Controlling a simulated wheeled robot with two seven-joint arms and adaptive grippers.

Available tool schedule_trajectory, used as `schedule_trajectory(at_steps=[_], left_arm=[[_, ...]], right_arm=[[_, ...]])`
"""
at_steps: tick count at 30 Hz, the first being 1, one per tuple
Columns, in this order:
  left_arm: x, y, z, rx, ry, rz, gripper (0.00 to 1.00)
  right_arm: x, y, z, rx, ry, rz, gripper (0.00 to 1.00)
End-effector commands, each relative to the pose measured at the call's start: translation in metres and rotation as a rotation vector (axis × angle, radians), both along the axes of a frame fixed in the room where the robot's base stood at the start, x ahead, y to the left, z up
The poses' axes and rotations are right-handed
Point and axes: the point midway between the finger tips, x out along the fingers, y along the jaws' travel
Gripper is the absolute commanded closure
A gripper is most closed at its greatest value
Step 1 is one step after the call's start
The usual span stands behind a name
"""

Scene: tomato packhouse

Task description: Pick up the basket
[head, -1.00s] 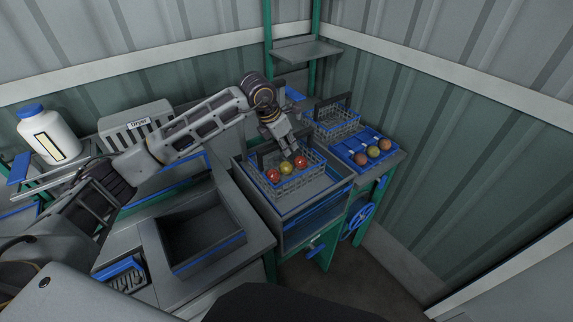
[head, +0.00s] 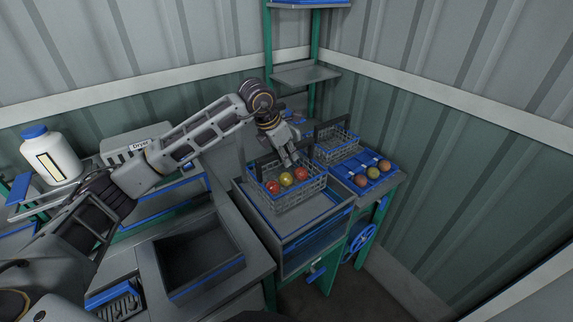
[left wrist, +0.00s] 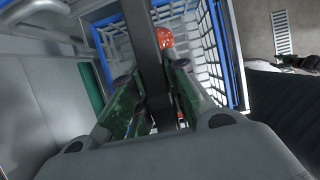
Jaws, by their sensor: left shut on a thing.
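The wire basket (head: 292,199) has a blue rim and a dark handle and holds red and yellow tomatoes (head: 286,179). It is over the grey tray-like top of a green-legged stand (head: 297,229); I cannot tell if it touches it. My left gripper (head: 289,160) is at the basket's handle, above the tomatoes. In the left wrist view the fingers (left wrist: 152,112) are shut on the dark handle bar (left wrist: 142,45), with the blue-rimmed basket (left wrist: 235,75) and a red tomato (left wrist: 165,38) beyond. My right gripper is not in view.
A second, empty wire basket (head: 336,146) stands behind. A blue tray (head: 352,181) with several tomatoes is to the right. A dark open bin (head: 200,258) is at the front left. A white bottle (head: 50,158) and a box labelled Dryer (head: 130,147) stand at the left.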

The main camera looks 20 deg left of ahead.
Motion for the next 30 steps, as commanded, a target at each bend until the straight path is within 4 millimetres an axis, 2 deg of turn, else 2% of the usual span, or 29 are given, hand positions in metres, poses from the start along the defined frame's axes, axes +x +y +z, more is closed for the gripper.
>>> schedule_trajectory(at_steps=[1,4,12,18,30], left_arm=[[0.001,0.0,0.01,-0.001,-0.005,0.0,1.0],[0.001,0.0,0.024,-0.001,-0.006,-0.001,1.0],[0.0,0.0,0.051,-0.001,-0.003,-0.001,1.0],[0.0,-0.001,0.058,-0.002,-0.001,-0.001,1.0],[0.0,0.0,0.059,-0.002,-0.001,-0.001,1.0]], right_arm=[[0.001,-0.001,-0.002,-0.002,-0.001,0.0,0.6],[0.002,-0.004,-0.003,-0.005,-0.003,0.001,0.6],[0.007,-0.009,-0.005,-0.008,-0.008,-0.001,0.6],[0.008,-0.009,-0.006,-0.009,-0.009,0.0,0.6],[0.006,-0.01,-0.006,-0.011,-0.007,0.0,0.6]])
